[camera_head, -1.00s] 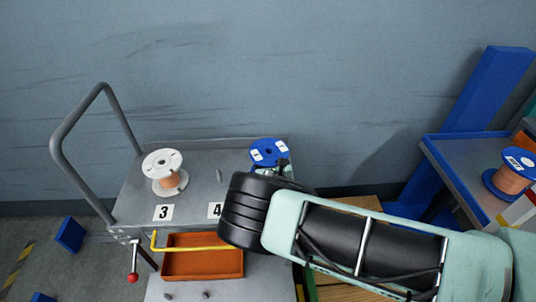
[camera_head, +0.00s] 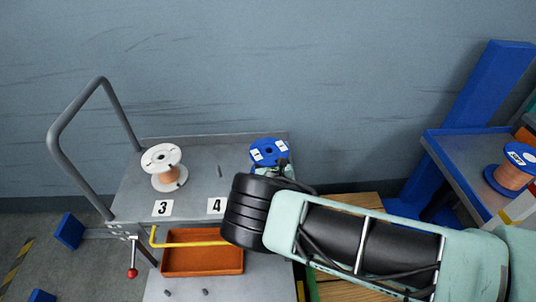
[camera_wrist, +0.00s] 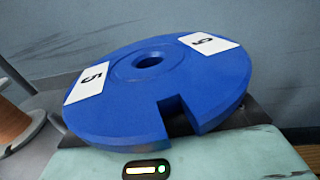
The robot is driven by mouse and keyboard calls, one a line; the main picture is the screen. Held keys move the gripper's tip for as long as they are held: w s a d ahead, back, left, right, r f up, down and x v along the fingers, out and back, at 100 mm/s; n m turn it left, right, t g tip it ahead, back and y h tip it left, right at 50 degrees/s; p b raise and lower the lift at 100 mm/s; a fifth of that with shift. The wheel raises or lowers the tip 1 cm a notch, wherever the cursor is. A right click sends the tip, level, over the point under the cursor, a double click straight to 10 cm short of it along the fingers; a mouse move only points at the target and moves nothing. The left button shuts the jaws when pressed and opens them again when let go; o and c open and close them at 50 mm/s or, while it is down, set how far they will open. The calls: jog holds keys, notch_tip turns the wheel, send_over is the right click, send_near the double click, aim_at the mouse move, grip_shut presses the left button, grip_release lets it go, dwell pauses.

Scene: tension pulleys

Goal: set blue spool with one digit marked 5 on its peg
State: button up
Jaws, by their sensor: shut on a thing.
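The blue spool (camera_head: 268,152) with white labels is at the right end of the grey cart top. In the wrist view its blue flange (camera_wrist: 125,65) fills the middle, with a centre hole, a slot at the near edge and one label reading 5. A bare peg (camera_head: 219,171) stands behind the label 4 (camera_head: 216,206).
A white-flanged copper spool (camera_head: 164,167) stands behind label 3 (camera_head: 162,208). An orange tray (camera_head: 203,262) lies below the cart top. Another blue spool (camera_head: 514,168) sits on the right-hand shelf (camera_head: 460,178). The grey wall is close behind the cart.

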jog(key=shift+f, duration=0.1)
jog(key=shift+f, duration=0.15)
dwell(0.6)
jog(key=o, duration=1.5)
jog(key=shift+f, duration=0.1)
jog(key=shift+c, duration=0.2)
jog(key=s, duration=0.5)
jog(key=s+d, duration=0.1)
jog(key=s, duration=0.5)
jog(key=s+d, duration=0.1)
jog(key=s, duration=0.5)
jog(key=shift+s+d, duration=0.15)
